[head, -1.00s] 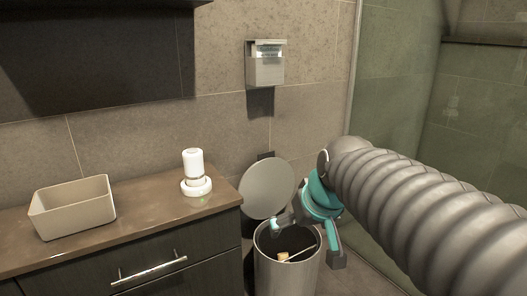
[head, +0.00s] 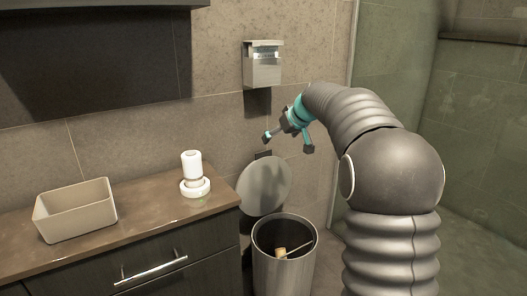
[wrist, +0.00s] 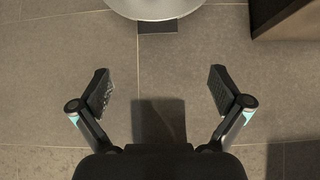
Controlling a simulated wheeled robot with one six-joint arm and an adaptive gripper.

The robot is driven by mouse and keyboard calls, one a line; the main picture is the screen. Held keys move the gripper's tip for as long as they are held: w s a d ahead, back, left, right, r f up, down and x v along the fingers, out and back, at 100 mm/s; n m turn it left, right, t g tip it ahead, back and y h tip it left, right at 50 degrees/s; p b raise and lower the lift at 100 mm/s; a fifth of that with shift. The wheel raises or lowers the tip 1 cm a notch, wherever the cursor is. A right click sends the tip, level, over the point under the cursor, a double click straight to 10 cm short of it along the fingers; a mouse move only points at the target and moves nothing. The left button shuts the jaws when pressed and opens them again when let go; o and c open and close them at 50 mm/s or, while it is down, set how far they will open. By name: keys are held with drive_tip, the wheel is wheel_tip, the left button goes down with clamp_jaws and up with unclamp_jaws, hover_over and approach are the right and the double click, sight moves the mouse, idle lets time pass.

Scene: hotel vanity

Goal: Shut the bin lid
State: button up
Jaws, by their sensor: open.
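The bin (head: 284,268) is a round metallic can standing on the floor at the right end of the vanity. Its round grey lid (head: 265,186) stands open, tilted up behind the bin against the wall side. The bin's mouth is uncovered, and a small tan item and a thin stick show inside. My gripper (head: 288,143) is open and empty, above and slightly behind the lid, apart from it. In the wrist view, my open fingers (wrist: 161,90) are spread over bare tile, and part of the lid (wrist: 155,7) shows at the top edge.
A vanity counter (head: 140,228) stands left of the bin, with a beige box (head: 76,212) and a white dispenser (head: 193,175) on it. A metal wall box (head: 263,66) hangs above the lid, near my gripper. A glass shower panel (head: 395,70) is at right.

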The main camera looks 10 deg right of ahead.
sight(264, 153)
drive_tip(key=x, duration=1.4)
drive_tip(key=shift+w+d+f, duration=0.1)
drive_tip(key=shift+w, duration=0.3)
drive_tip(key=c, duration=1.7)
